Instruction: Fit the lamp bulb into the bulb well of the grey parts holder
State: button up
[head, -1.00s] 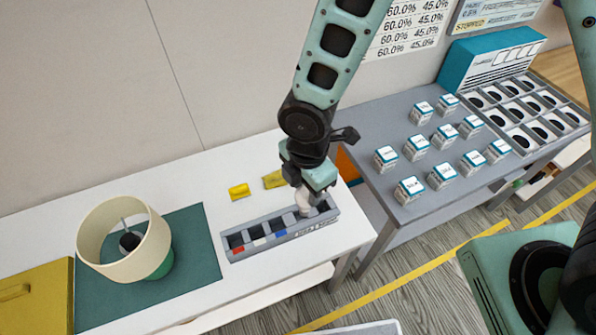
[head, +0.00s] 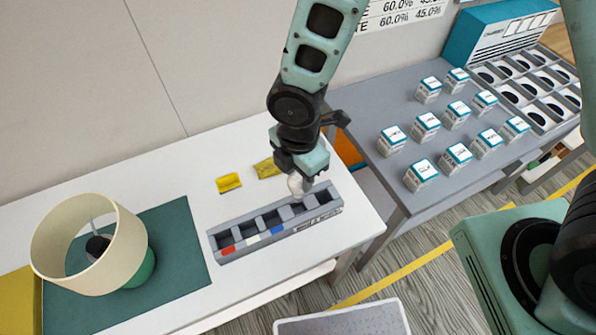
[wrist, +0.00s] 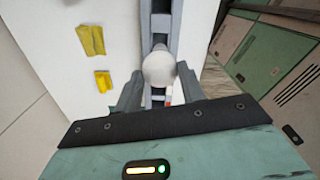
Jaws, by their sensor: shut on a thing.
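The white lamp bulb (head: 295,186) is held in my gripper (head: 299,196), with the fingers on either side of it. The round bulb (wrist: 158,68) also shows between the fingers in the wrist view. The grey parts holder (head: 300,228) lies on the white table, a long block with several dark square wells and red, white and blue marks on its front. My gripper is over its right part, near the back edge. The bulb's lower end is hidden, so I cannot tell whether it is above a well or partly in it.
Two yellow pieces (head: 229,183) lie behind the holder. A lamp with a cream shade (head: 75,262) stands on a green mat (head: 182,250) at left. A grey table (head: 370,140) with several small labelled boxes is at right.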

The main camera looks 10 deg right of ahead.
aim_at(299, 193)
jog(key=shift+f+b, duration=3)
jog(key=shift+f, duration=0.75)
jog(key=shift+d+f, duration=0.1)
jog(key=shift+f, duration=0.2)
jog(key=o, duration=1)
notch_tip(299, 193, up, 17)
jog(key=shift+r, duration=0.2)
